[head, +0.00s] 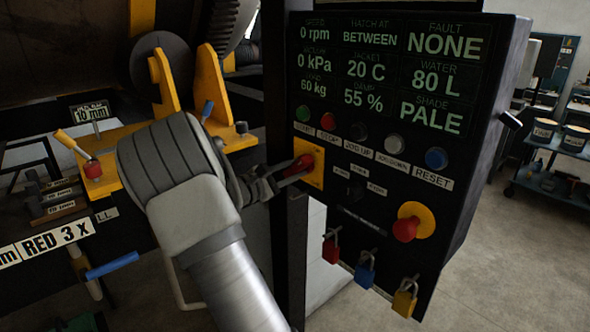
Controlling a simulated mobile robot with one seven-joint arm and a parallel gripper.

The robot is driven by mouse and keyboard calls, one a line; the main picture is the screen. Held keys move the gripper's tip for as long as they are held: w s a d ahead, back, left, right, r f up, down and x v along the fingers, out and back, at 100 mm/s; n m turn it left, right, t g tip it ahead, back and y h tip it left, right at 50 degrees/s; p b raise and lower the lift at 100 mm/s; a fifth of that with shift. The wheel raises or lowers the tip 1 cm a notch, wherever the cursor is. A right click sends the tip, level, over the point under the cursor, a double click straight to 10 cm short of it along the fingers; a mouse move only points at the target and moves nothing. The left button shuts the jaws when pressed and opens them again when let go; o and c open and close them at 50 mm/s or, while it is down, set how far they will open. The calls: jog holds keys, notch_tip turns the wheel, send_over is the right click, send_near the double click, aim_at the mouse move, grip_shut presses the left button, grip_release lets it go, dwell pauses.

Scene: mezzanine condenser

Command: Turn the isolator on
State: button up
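The isolator is a red rotary handle (299,166) on a yellow plate (314,173), at the lower left of the black control panel (450,190). The handle slants, its lower-left end pointing toward my gripper. My gripper (272,181) is just left of the isolator, its fingertips at or very near that end of the handle. Whether the fingers touch or grasp it I cannot tell. My wrist hides part of the gripper. The panel display is lit, with 0 rpm and fault NONE.
A red emergency stop (406,229) is lower right. Red, blue and yellow padlocks (405,298) hang below the panel. Yellow machine brackets (209,95) stand to the left.

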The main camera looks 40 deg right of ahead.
jog(key=o, duration=0.3)
jog(key=shift+o, duration=0.2)
jog(key=s+a+b, duration=0.1)
jog(key=a+b, duration=0.1)
jog(key=a, duration=1.5)
jog(key=shift+s+a, duration=0.15)
jog(key=shift+a, duration=0.05)
jog(key=shift+s+d, duration=0.1)
jog(key=s+a+f+m+y, duration=0.1)
jog(key=s+a+m+y, duration=0.1)
jog(key=s+y, duration=0.4)
jog(key=s+a+f+m+y, duration=0.1)
jog(key=s+a+m+y, duration=0.2)
jog(key=s, duration=1.1)
jog(key=m+y, duration=0.2)
jog(key=y, duration=0.2)
jog(key=shift+a, duration=0.15)
jog(key=s+a+m+t+y, duration=0.1)
jog(key=s+a, duration=0.1)
jog(key=a, duration=0.1)
jog(key=s+a+r+m+t+y, duration=0.1)
jog(key=s+a+t+y, duration=0.1)
jog(key=s+a+r+m+t+y, duration=0.1)
jog(key=a+y, duration=0.1)
jog(key=a, duration=0.1)
jog(key=shift+s+a, duration=0.35)
jog(key=shift+s, duration=0.05)
jog(key=shift+c, duration=0.2)
